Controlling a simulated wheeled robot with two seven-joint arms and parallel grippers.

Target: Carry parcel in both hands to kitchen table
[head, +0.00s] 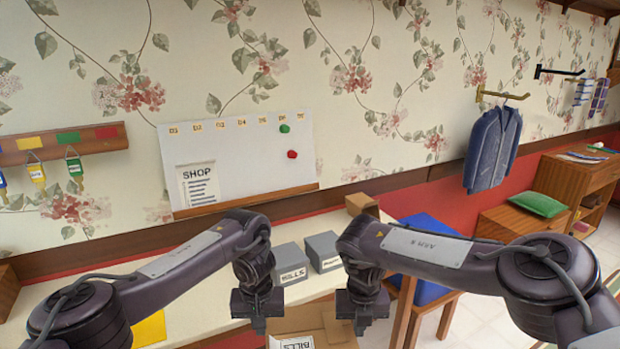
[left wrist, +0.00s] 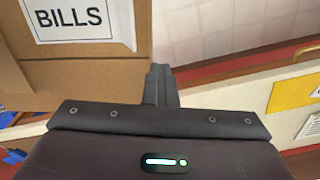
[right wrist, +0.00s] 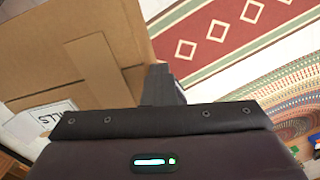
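The box's underside is hidden. I cannot identify a kitchen table.
A white-topped desk (head: 215,250) stands along the wall, bearing two grey boxes (head: 291,262) (head: 323,250) and a yellow sheet (head: 149,330). A chair with a blue seat (head: 428,283) stands right of it. Wooden cabinets (head: 570,185) are far right. A patterned rug (right wrist: 235,35) lies on the floor.

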